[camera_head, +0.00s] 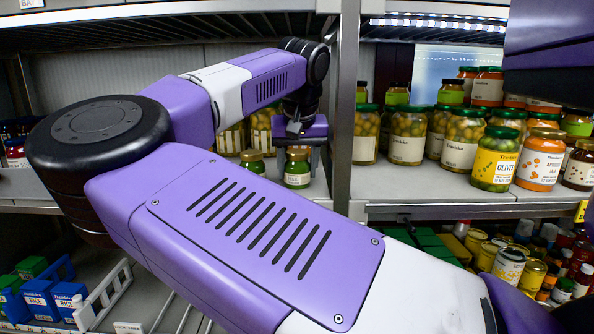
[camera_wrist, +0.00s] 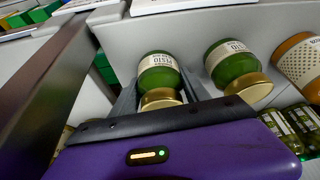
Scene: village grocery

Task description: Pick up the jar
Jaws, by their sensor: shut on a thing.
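A small green jar with a gold lid and cream label (camera_head: 297,175) is at the front of the middle shelf, left of the metal post. My gripper (camera_head: 299,158) reaches down over it from above. In the wrist view the same jar (camera_wrist: 158,76) sits between the two grey fingers of my gripper (camera_wrist: 160,92), which are shut on it. The frames do not clearly show whether its base touches the shelf. A second, matching green jar (camera_wrist: 234,66) stands beside it; it also shows in the head view (camera_head: 253,161), left of my gripper.
A metal shelf post (camera_head: 344,110) stands close to the right of my gripper. Larger jars of olives (camera_head: 462,140) fill the shelf beyond it. A shelf is close overhead.

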